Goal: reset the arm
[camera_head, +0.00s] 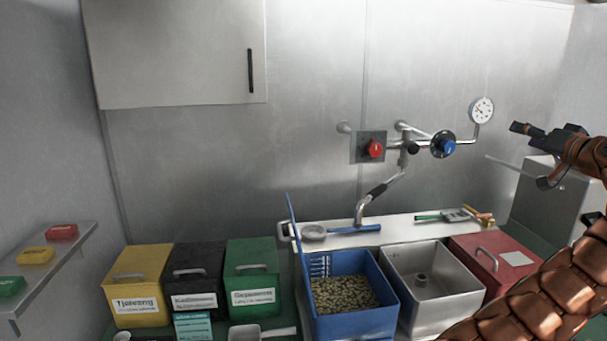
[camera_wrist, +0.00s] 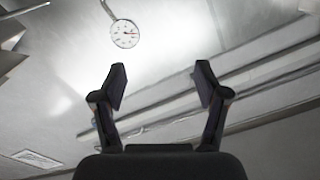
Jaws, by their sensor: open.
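My gripper (camera_head: 533,130) is raised at the right of the head view, near the wall and to the right of the pressure gauge (camera_head: 482,110). In the wrist view my gripper (camera_wrist: 160,85) has its two fingers spread wide with nothing between them. The gauge also shows in the wrist view (camera_wrist: 125,34), beyond and above the fingers. My copper-coloured arm runs from the lower right up to the gripper.
A blue bin (camera_head: 352,326) of beans stands beside a steel sink (camera_head: 422,318) and a red box (camera_head: 480,262). Yellow (camera_head: 140,270), black (camera_head: 190,262) and green (camera_head: 252,257) boxes stand left. Valves with red (camera_head: 375,148) and blue (camera_head: 444,145) knobs sit on the wall.

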